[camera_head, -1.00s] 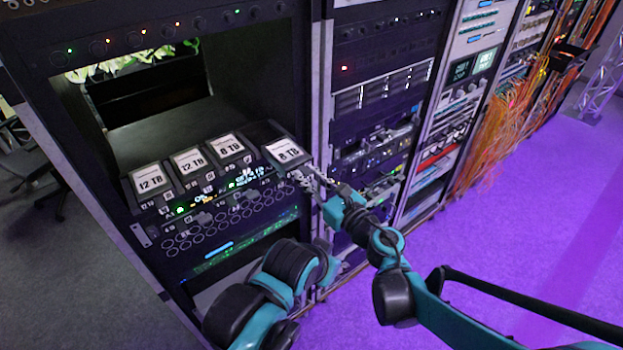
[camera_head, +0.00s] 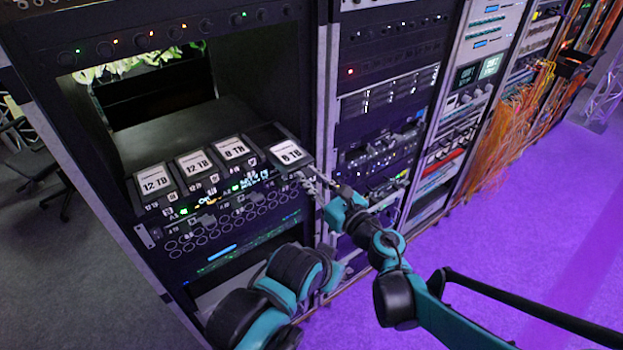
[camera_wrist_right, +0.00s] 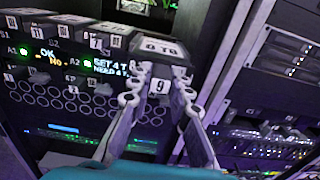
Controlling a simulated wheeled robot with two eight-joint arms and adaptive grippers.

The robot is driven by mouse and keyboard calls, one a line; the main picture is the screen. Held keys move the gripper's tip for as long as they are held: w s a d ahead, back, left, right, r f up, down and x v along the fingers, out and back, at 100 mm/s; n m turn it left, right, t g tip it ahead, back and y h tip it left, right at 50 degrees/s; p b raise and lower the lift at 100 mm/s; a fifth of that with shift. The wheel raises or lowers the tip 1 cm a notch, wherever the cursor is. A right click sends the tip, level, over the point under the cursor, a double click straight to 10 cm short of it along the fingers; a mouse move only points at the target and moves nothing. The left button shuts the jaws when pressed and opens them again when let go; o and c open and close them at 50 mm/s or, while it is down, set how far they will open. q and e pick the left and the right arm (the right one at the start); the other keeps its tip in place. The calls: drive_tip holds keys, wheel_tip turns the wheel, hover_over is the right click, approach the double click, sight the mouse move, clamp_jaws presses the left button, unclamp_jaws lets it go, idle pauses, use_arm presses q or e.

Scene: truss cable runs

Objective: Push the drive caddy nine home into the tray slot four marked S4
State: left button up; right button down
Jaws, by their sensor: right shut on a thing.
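Drive caddy nine (camera_head: 288,152) is a dark block with a white top label, at the right end of the caddy row. The right wrist view shows a 9 on its front face (camera_wrist_right: 160,86). It sits out toward the front compared with its neighbours, so it looks only partly inside the tray (camera_head: 178,243). My right gripper (camera_head: 303,180) is shut on its front end, with one finger on each side in the wrist view (camera_wrist_right: 160,80). The S4 mark is not legible, and the slot under the caddy is hidden. My left gripper is not in view.
Three other caddies (camera_head: 195,163) stand in a row to the left, close beside caddy nine. A rack post (camera_head: 325,100) rises just right of it. Small lit displays (camera_wrist_right: 108,63) are on the tray front. Open purple floor (camera_head: 500,250) lies to the right.

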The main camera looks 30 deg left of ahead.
sight(290, 158)
drive_tip(key=shift+a, duration=0.15)
drive_tip(key=shift+x, duration=1.4)
drive_tip(key=shift+b, duration=0.3)
drive_tip(key=shift+x, duration=3)
drive_tip(key=shift+w+a+b, duration=0.1)
drive_tip(key=shift+a+b, duration=0.1)
drive_tip(key=shift+b, duration=0.1)
